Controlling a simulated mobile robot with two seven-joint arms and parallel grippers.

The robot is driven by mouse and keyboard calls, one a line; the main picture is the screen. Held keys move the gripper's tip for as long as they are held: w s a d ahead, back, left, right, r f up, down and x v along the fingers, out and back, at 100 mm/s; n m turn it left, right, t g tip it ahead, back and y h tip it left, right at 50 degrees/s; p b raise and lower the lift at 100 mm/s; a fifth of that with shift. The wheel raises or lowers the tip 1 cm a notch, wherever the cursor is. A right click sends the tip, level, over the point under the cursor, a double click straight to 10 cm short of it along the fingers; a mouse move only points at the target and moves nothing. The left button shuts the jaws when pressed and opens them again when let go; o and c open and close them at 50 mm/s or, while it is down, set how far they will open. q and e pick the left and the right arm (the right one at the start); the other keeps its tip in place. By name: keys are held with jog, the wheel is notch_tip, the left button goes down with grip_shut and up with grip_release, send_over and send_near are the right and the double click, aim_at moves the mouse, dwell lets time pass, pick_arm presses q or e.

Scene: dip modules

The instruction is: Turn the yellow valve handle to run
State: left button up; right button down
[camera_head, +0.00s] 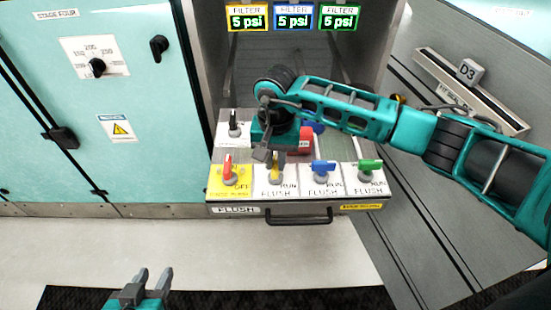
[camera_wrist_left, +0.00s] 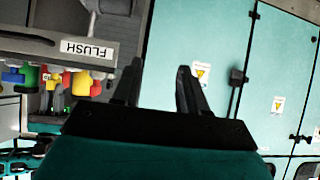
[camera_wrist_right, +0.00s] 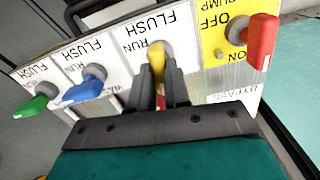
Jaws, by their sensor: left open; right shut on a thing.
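The yellow valve handle (camera_head: 276,168) sits on a white panel marked FLUSH and RUN, between the red handle and the blue handle. In the right wrist view the yellow handle (camera_wrist_right: 156,66) lies between the two fingers of my right gripper (camera_wrist_right: 161,85), which is shut on it. In the head view my right gripper (camera_head: 268,153) reaches down over the panel and partly covers the handle's upper part. My left gripper (camera_head: 146,283) is open and empty, low in front of the panel; its fingers (camera_wrist_left: 158,85) also show apart in the left wrist view.
The red handle (camera_head: 228,168) on a yellow plate is at left; the blue handle (camera_head: 323,170) and green handle (camera_head: 369,169) are at right. A black drawer handle (camera_head: 299,217) is below. Three psi displays (camera_head: 293,17) are above. A teal cabinet (camera_head: 120,100) stands at left.

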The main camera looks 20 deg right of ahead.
jog(key=m+b, duration=0.1)
jog(key=m, duration=0.3)
jog(key=shift+d, duration=0.1)
jog(key=m, duration=0.4)
jog(key=shift+b, duration=0.4)
jog(key=m, duration=0.4)
jog(key=shift+m, duration=0.3)
jog(key=m, duration=0.3)
pick_arm(q)
jog(key=shift+w+d+f, duration=0.25)
jog(key=shift+d+f, duration=0.05)
jog(key=shift+d, duration=0.25)
pick_arm(e)
jog(key=shift+m, duration=0.4)
pick_arm(q)
jog(key=shift+f, duration=0.1)
jog(key=shift+d, duration=0.1)
pick_arm(e)
jog(key=c, duration=1.1)
grip_release()
